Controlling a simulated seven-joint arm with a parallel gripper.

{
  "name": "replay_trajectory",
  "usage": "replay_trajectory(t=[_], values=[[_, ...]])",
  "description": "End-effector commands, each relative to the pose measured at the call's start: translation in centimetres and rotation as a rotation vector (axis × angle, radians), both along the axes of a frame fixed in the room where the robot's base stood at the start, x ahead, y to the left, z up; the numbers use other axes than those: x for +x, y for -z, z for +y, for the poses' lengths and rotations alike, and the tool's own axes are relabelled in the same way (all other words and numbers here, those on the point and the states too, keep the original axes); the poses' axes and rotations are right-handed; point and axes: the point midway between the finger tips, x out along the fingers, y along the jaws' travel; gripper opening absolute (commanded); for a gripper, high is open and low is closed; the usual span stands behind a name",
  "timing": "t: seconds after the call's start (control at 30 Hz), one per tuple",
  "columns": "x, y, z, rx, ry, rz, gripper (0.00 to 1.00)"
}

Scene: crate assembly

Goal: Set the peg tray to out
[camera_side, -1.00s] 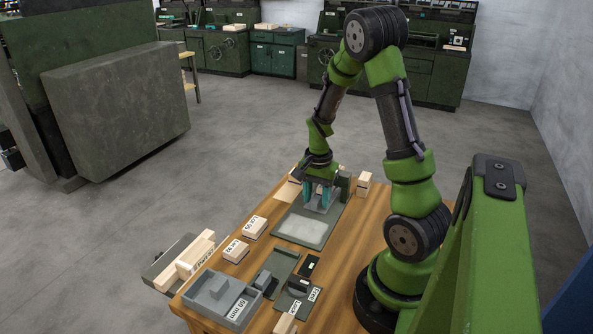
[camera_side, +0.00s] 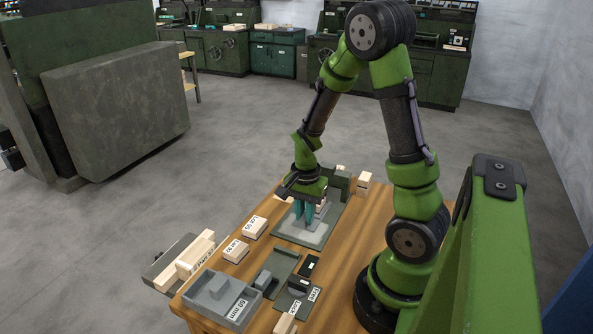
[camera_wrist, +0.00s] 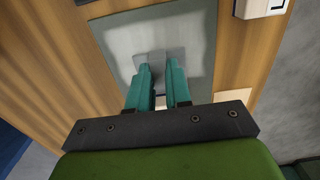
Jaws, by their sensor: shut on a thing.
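A grey sliding piece (camera_side: 319,228), which looks like the peg tray, lies on a dark green base plate (camera_side: 289,240) towards the far end of the wooden table. It partly covers a lighter grey flat area of the base. My gripper (camera_side: 303,212) points down over it with teal fingers. In the wrist view, my gripper (camera_wrist: 163,75) is shut on a small grey upright handle (camera_wrist: 157,57) of this piece. Much of the handle is hidden between the fingers. A dark green block (camera_side: 341,183) stands at the far end of the base.
Two labelled pale blocks (camera_side: 255,227) lie left of the base. Nearer the camera are a grey "60 mm" tray (camera_side: 237,310), a green fixture (camera_side: 284,264) and a smaller labelled green fixture (camera_side: 295,296). Pale blocks (camera_side: 364,180) stand at the table's far right edge.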

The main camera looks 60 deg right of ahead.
Motion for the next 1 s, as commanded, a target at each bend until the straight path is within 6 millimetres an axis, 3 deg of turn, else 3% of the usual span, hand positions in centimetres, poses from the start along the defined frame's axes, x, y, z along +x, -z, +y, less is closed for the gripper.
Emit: replay_trajectory(t=[0.1, 0.2, 0.57, 0.6, 0.73, 1.0], values=[[0.2, -0.1, 2.5, 0.0, -0.007, -0.004, 0.0], [0.1, -0.1, 3.5, 0.0, -0.003, -0.004, 0.0], [0.1, -0.1, 4.1, 0.005, -0.001, -0.002, 0.0], [0.1, -0.1, 4.1, 0.006, -0.001, -0.002, 0.25], [0.0, -0.1, 4.0, 0.004, -0.001, -0.001, 0.45], [0.0, -0.1, 3.8, 0.001, 0.0, -0.002, 0.45]])
